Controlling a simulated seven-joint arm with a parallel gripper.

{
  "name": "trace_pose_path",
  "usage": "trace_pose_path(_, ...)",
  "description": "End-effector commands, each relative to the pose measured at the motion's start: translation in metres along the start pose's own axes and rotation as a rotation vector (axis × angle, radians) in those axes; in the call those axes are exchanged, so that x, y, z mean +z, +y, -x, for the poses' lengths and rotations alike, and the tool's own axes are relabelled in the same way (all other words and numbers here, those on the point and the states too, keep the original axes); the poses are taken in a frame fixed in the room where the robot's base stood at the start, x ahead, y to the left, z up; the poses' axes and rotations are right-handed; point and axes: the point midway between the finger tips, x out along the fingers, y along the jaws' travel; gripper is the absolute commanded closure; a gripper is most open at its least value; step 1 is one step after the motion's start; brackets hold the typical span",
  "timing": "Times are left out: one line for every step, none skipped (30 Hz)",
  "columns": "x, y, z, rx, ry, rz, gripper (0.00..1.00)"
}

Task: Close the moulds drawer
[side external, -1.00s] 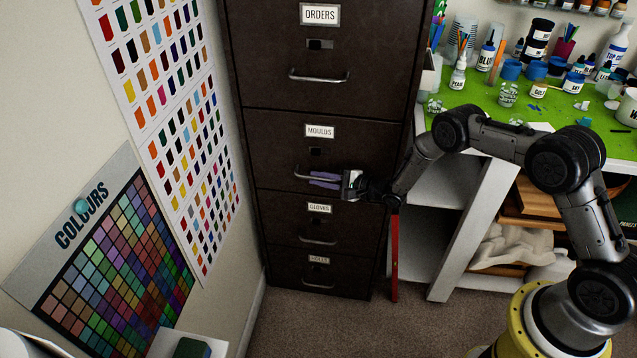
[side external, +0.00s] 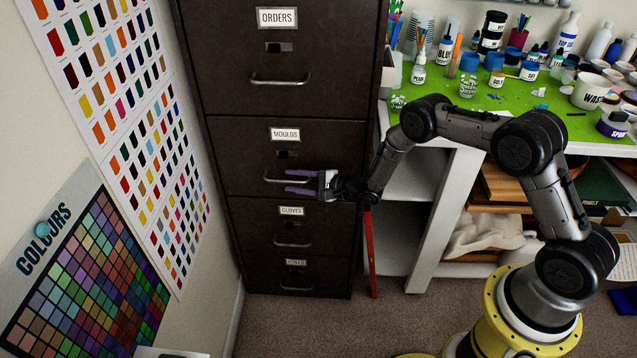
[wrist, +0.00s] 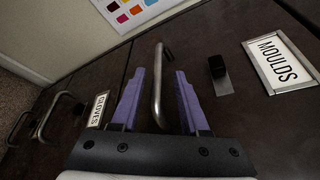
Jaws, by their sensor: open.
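The moulds drawer (side external: 245,160) is the second drawer from the top of a dark brown filing cabinet. Its front looks flush or nearly flush with its neighbours; a small gap cannot be told. Its metal bar handle (wrist: 158,85) runs between the purple fingers of my gripper (wrist: 155,100) in the wrist view. My gripper (side external: 302,182) is open, with one finger above and one below the handle in the side view. Whether either finger touches the bar cannot be told. The MOULDS label (wrist: 282,62) and a black latch (wrist: 217,68) show beside it.
The orders drawer (side external: 240,95) is above; the gloves drawer (side external: 255,228) and a lowest drawer (side external: 265,275) are below. A cluttered green-topped desk (side external: 450,95) stands to the right. A red upright bar (side external: 371,255) stands beside the cabinet. A wall with colour charts (side external: 100,110) is left.

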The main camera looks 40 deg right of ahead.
Motion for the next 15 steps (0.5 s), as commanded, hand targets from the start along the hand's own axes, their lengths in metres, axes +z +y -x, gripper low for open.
trace_pose_path(-0.001, -0.001, 0.01, 0.0, 0.003, -0.002, 0.55)
trace_pose_path(-0.001, -0.001, 0.016, -0.001, 0.003, -0.001, 0.55)
trace_pose_path(-0.001, -0.001, 0.025, 0.0, 0.004, -0.002, 0.55)
trace_pose_path(-0.001, -0.001, 0.032, -0.002, 0.005, -0.002, 0.55)
trace_pose_path(-0.001, -0.001, 0.039, -0.002, 0.005, -0.002, 0.55)
trace_pose_path(-0.001, -0.001, 0.048, -0.001, 0.004, -0.001, 0.55)
trace_pose_path(-0.002, -0.001, 0.055, -0.001, 0.005, -0.002, 0.55)
trace_pose_path(-0.002, -0.002, 0.061, -0.003, 0.005, -0.002, 0.55)
trace_pose_path(-0.001, -0.001, 0.07, -0.002, 0.005, -0.002, 0.55)
trace_pose_path(-0.002, -0.001, 0.076, -0.002, 0.005, -0.001, 0.55)
trace_pose_path(-0.002, -0.001, 0.082, -0.002, 0.005, -0.002, 0.55)
trace_pose_path(-0.002, -0.001, 0.088, -0.003, 0.005, -0.002, 0.55)
trace_pose_path(-0.001, -0.001, 0.093, -0.002, 0.005, -0.002, 0.55)
trace_pose_path(-0.001, -0.001, 0.098, -0.002, 0.005, -0.001, 0.55)
trace_pose_path(-0.001, -0.001, 0.103, -0.003, 0.005, -0.001, 0.55)
